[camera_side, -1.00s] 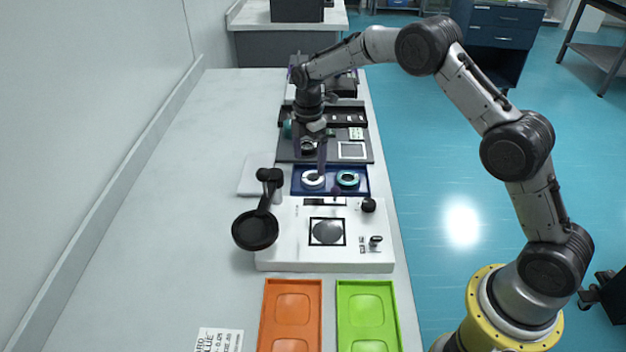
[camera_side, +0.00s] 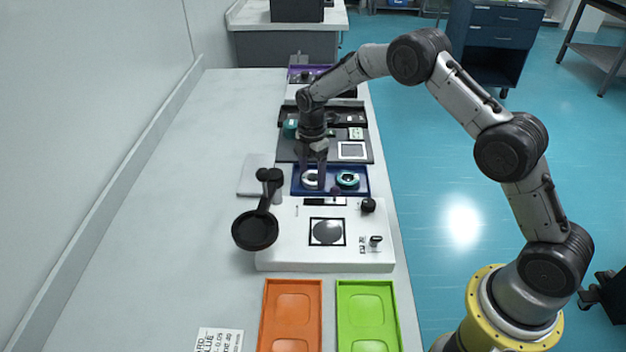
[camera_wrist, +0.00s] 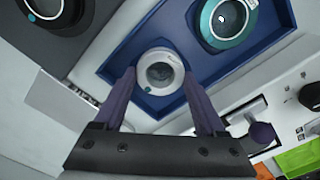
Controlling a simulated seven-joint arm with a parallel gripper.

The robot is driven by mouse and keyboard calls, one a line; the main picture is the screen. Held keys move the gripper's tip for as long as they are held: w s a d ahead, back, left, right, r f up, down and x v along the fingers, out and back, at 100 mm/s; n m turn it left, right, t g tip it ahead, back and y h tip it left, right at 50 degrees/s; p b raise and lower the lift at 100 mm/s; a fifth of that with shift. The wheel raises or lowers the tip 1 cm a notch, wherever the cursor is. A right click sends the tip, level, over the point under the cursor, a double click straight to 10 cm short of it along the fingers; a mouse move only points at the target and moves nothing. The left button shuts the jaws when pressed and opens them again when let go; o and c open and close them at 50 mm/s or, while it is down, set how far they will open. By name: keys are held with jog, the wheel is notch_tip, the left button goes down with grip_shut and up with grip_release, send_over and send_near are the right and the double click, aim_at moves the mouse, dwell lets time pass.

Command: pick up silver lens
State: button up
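The silver lens (camera_side: 309,181) sits in the left part of a blue tray; it also shows in the wrist view (camera_wrist: 160,73) as a pale ring with a dark centre. My gripper (camera_side: 313,178) is over it, pointing down. In the wrist view my gripper (camera_wrist: 160,78) is open, with one purple finger on either side of the lens. Exact fingertip height is hard to tell.
A teal-ringed lens (camera_side: 347,179) lies to the right in the same blue tray (camera_side: 363,191). A white device (camera_side: 280,254) with a black arm and disc (camera_side: 256,231) stands in front. Orange (camera_side: 291,314) and green (camera_side: 367,314) trays lie nearer. The table's left side is mostly clear.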

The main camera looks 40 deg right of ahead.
jog(key=c, duration=0.7)
jog(key=shift+r, duration=0.1)
